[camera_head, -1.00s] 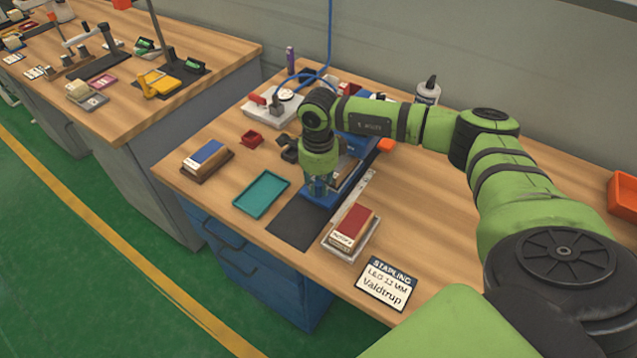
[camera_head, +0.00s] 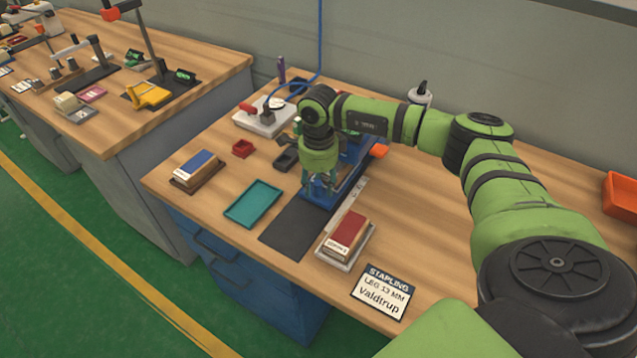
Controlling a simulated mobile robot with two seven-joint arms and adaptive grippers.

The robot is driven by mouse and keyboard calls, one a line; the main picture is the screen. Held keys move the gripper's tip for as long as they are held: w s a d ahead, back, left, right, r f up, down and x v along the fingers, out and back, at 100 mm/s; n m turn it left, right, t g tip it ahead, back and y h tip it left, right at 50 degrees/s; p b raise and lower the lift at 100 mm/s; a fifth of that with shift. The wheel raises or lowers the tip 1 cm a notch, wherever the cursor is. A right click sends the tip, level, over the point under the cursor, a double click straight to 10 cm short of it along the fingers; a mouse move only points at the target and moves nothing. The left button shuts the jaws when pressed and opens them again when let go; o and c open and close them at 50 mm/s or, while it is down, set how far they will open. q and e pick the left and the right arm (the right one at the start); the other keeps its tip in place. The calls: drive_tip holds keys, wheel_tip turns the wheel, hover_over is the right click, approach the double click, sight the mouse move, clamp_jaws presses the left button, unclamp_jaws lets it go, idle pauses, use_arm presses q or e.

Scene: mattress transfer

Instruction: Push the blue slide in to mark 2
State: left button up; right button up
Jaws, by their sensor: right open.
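The blue slide unit (camera_head: 347,185) lies at the middle of the right-hand workbench, behind a dark mat. My arm and wrist hide much of it, and I cannot make out its marks or position. My right gripper (camera_head: 320,187) points down over its front end. Its fingers are apart; I cannot tell whether they touch the unit. A pale ruler-like strip (camera_head: 355,194) runs along the unit's right side. My left gripper is out of view.
The dark mat (camera_head: 293,228), a teal tray (camera_head: 253,204) and a red-topped block (camera_head: 347,233) on a holder lie in front. A blue-topped block (camera_head: 195,168) is at left. A "Stapling" card (camera_head: 383,292) lies near the front edge. Bare wood is at right.

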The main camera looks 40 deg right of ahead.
wheel_tip(320, 180, up, 12)
idle(0.4)
drive_tip(key=shift+s+f, duration=0.1)
drive_tip(key=shift+f, duration=0.05)
idle(0.3)
